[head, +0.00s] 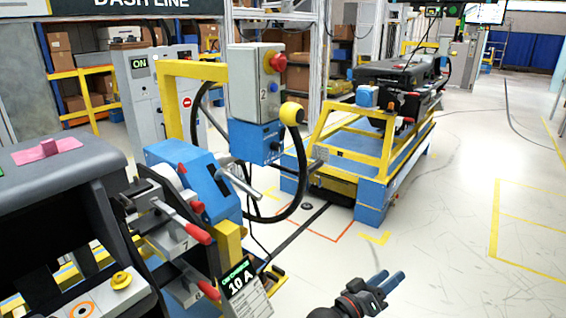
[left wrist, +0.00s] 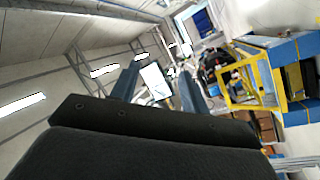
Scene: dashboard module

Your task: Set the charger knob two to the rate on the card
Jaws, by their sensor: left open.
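A card (head: 240,283) reading "10 A" hangs at the bottom centre-left of the head view, below the blue fixture. A grey box (head: 254,100) marked "2" stands on a blue unit, with a red round knob or button (head: 278,63) on its upper right side. I cannot make out a rate scale or a knob pointer. My left gripper (head: 391,281) is low in the head view, right of the card and well apart from the box. Its two blue fingers are apart and empty; they also show in the left wrist view (left wrist: 158,85). My right gripper is not in view.
A dark dashboard module (head: 50,210) fills the lower left, beside clamps with red handles (head: 197,233). A black cable (head: 295,190) loops beside the blue unit. A blue and yellow cart (head: 370,195) stands behind. The floor at right is clear.

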